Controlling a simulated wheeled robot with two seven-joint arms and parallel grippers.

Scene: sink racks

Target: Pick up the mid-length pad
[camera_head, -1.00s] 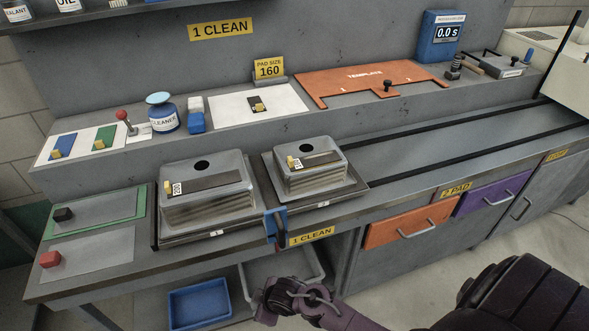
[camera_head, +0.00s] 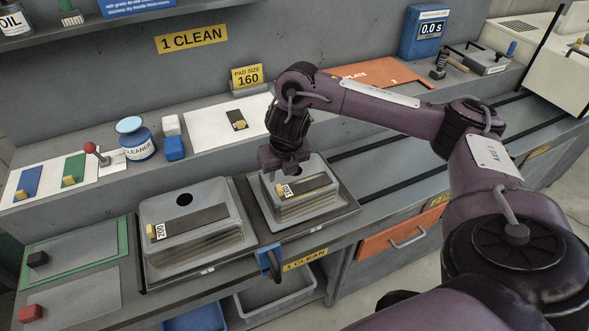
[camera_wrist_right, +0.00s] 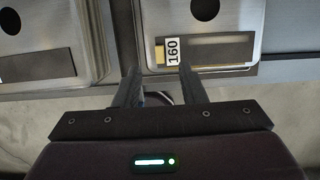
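A dark flat pad marked 160 (camera_head: 304,189), with a yellow block at its left end, lies on the right-hand grey sink (camera_head: 325,172). It shows in the right wrist view (camera_wrist_right: 215,50) just ahead of the fingers. A longer pad marked 200 (camera_head: 190,221) lies on the left-hand sink (camera_head: 160,206); a shorter dark pad (camera_head: 237,119) lies on the white sheet behind. My right gripper (camera_head: 279,170) is over the left side of the right-hand sink. In the right wrist view (camera_wrist_right: 160,72) its fingers are apart with nothing between them. My left gripper is not in view.
A blue clamp or handle (camera_head: 269,262) is at the bench front between the sinks. An orange template (camera_head: 375,75) lies behind my right arm.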

